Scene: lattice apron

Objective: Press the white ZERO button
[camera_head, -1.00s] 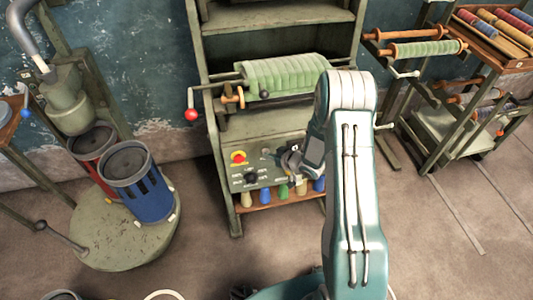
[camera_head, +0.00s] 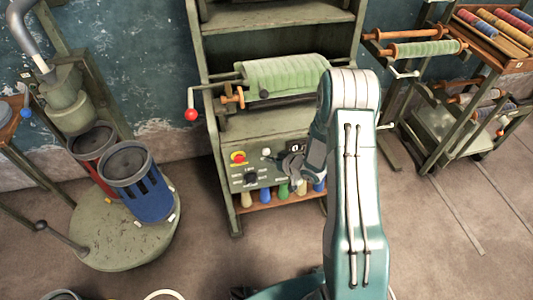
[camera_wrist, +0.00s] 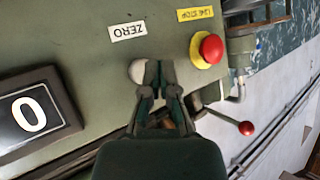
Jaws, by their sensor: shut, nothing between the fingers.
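The white ZERO button (camera_head: 266,152) is on the green control panel (camera_head: 240,178), right of the red stop button (camera_head: 238,157). In the wrist view the white round button (camera_wrist: 137,72) sits below the upside-down ZERO label (camera_wrist: 128,31). My gripper (camera_head: 290,166) is in front of the panel, to the right of and slightly below the button. In the wrist view my gripper (camera_wrist: 160,66) is shut and empty, its tips just right of the button and overlapping its edge. I cannot tell whether they touch it.
The red stop button (camera_wrist: 207,49) is close right of my fingertips in the wrist view. A counter display reading 0 (camera_wrist: 31,114) is at left. A red-knobbed crank (camera_head: 191,115) sticks out left of the machine. Several coloured pegs (camera_head: 265,195) line the shelf below the panel.

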